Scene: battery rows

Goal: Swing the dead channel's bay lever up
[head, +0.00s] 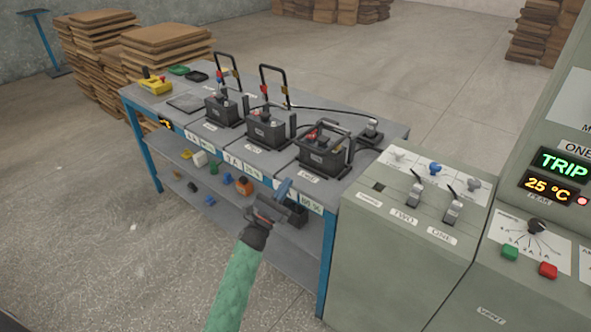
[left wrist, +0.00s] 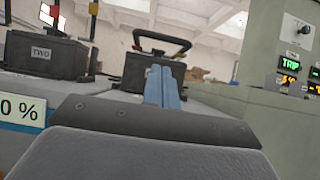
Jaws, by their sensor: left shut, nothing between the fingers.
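Three black batteries stand in bays along the bench. The left battery (head: 220,110) and middle battery (head: 266,130) have tall black bay levers standing up, the left lever (head: 228,62) and middle lever (head: 273,70). The right battery (head: 318,155) has its bay lever (head: 335,127) lying low over its top; in the left wrist view this lever (left wrist: 165,37) shows behind my fingers. My left gripper (head: 284,188) is shut and empty, at the bench's front edge below the right battery; its blue fingers (left wrist: 162,85) point at that battery. My right gripper is not in view.
A grey switch console (head: 385,255) adjoins the bench's right end. A taller panel right of it has a green TRIP display (head: 563,163) and a 25 °C readout (head: 548,188). A yellow device (head: 154,84) sits at the bench's far left. The lower shelf (head: 215,190) holds small items.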

